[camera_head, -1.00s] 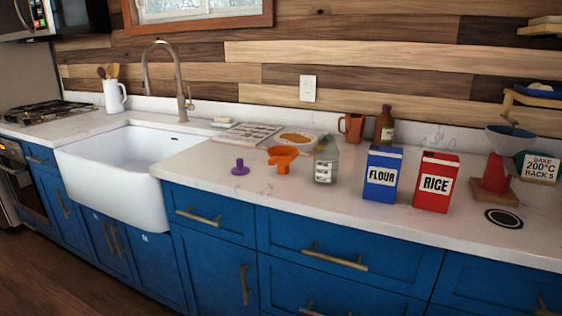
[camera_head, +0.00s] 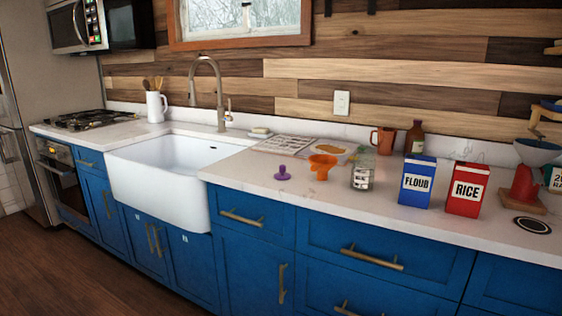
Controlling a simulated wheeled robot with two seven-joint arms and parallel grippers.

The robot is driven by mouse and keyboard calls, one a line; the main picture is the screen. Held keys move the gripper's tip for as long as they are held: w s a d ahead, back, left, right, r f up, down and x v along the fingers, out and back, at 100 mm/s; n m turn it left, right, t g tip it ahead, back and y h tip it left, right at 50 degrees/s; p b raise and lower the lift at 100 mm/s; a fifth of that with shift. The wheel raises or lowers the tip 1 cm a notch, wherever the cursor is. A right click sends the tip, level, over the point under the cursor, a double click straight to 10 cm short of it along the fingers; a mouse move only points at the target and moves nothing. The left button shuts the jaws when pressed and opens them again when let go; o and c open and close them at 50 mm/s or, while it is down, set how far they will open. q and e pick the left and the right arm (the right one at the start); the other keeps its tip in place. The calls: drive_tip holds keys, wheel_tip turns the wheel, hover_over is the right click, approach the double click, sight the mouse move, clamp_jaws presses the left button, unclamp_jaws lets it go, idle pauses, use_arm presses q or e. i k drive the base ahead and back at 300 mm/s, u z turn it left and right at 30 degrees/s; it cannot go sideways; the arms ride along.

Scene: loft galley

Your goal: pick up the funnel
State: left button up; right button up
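An orange funnel (camera_head: 322,166) stands on the white counter, wide mouth up. It is between a small purple knobbed piece (camera_head: 282,173) on its left and a clear jar with a pale label (camera_head: 362,171) on its right. Neither of my grippers shows in the head view.
A blue flour box (camera_head: 417,182) and a red rice box (camera_head: 467,190) stand right of the jar. A red scale (camera_head: 524,184) with a grey bowl is farther right. Behind are a mug (camera_head: 384,140) and brown bottle (camera_head: 414,138). A white sink (camera_head: 170,190) is on the left.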

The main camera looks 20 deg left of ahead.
sight(322, 163)
drive_tip(key=u, duration=0.2)
drive_tip(key=i, duration=0.85)
drive_tip(key=z, duration=0.3)
